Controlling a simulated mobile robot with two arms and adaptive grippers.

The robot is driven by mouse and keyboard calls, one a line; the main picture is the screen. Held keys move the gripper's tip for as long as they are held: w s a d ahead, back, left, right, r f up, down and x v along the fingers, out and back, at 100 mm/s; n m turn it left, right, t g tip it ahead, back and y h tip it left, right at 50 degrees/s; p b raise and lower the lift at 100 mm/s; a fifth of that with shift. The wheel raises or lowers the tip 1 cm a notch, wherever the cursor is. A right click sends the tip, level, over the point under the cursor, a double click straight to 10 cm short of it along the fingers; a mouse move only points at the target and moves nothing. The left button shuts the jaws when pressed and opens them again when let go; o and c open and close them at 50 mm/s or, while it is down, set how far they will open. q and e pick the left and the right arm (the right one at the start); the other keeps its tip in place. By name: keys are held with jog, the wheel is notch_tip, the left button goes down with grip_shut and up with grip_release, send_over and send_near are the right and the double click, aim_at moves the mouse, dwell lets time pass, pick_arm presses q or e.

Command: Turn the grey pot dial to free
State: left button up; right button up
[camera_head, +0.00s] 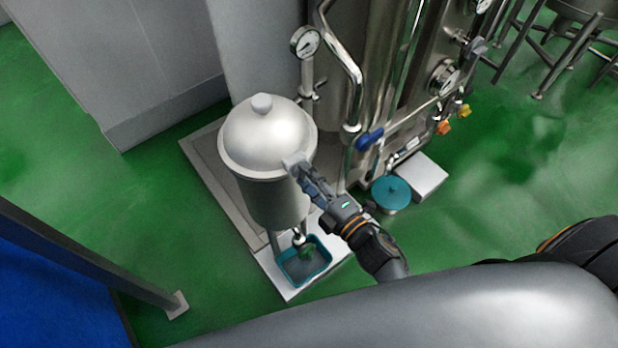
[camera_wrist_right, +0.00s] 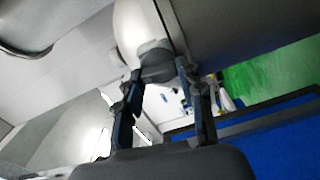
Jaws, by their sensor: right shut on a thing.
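The grey pot (camera_head: 270,205) stands upright with a domed lid (camera_head: 265,135) and a round knob on top. The grey dial (camera_head: 293,160) is a small light-grey block at the pot's upper right side, just below the lid rim. My right gripper (camera_head: 302,172) reaches up from the lower right and is shut on the dial. In the right wrist view the dial (camera_wrist_right: 154,50) shows at the tips of my right gripper (camera_wrist_right: 160,72), against the pot. The fingers partly hide the dial, and I cannot read its setting. My left gripper is not in view.
A teal tray (camera_head: 304,262) sits under the pot on a white base. A steel machine with pipes, a gauge (camera_head: 305,42) and a blue-handled valve (camera_head: 368,139) stands behind. A teal round lidded container (camera_head: 391,192) is to the right. Green floor is open at left.

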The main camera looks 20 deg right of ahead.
jog(key=shift+r+n, duration=0.2)
jog(key=shift+n, duration=0.8)
jog(key=o, duration=1.2)
jog(key=shift+c, duration=0.2)
jog(key=shift+w+a+f, duration=0.1)
jog(key=shift+w+f, duration=0.05)
jog(key=v, duration=1.2)
